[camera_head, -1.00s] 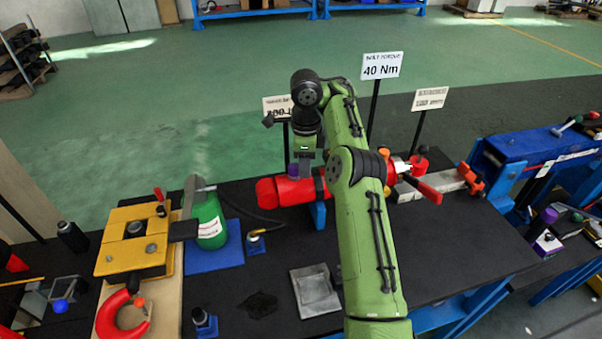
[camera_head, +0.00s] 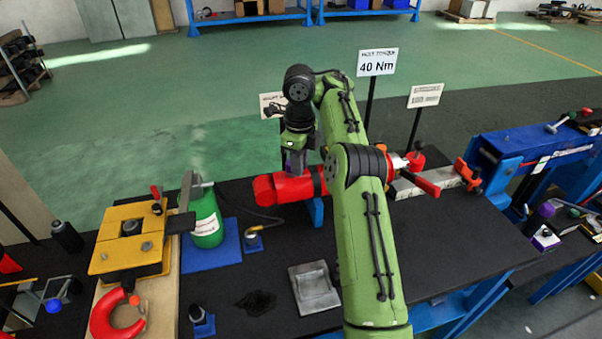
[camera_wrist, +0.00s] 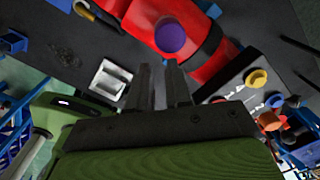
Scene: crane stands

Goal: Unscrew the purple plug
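The purple plug (camera_wrist: 170,37) shows as a round purple cap on the side of a red cylinder (camera_wrist: 213,52) in the wrist view. In the head view the red cylinder (camera_head: 266,189) lies horizontally on the bench, and the plug is largely hidden behind my gripper (camera_head: 295,168). My gripper (camera_wrist: 158,68) is open, with a narrow gap between its two dark fingers. No object shows between them. In the wrist view the plug lies just beyond the fingertips, slightly to the right of the gap. I cannot tell whether the fingers touch it.
A green bottle (camera_head: 206,218) and a yellow fixture (camera_head: 122,252) stand to the left. A grey metal tray (camera_head: 314,288) lies in front on the dark bench. Sign posts (camera_head: 377,62) stand behind. A red-handled part (camera_head: 425,186) is at the cylinder's right.

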